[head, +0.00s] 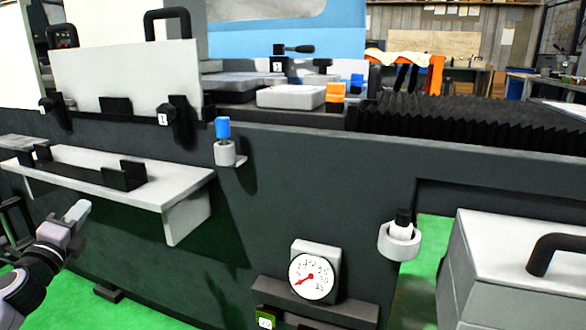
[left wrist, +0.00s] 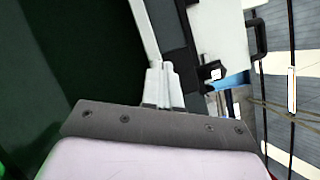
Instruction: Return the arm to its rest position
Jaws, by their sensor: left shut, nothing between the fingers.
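My left gripper (head: 78,213) is at the lower left of the head view, in front of and below the light grey shelf (head: 190,193). Its pale fingers are together, with nothing held between them. In the left wrist view the closed fingers (left wrist: 163,84) point up the picture toward the machine's dark front, with the shelf edge beyond them. The gripper looks apart from the shelf in the head view. My right gripper is in neither view.
The dark grinder front (head: 270,210) fills the middle. A blue-capped item (head: 223,130) and a black-capped bottle (head: 402,222) sit in holders on it. A pressure gauge (head: 312,277) is low down. A grey cabinet (head: 520,260) stands at right. Green floor (head: 110,310) is open below the gripper.

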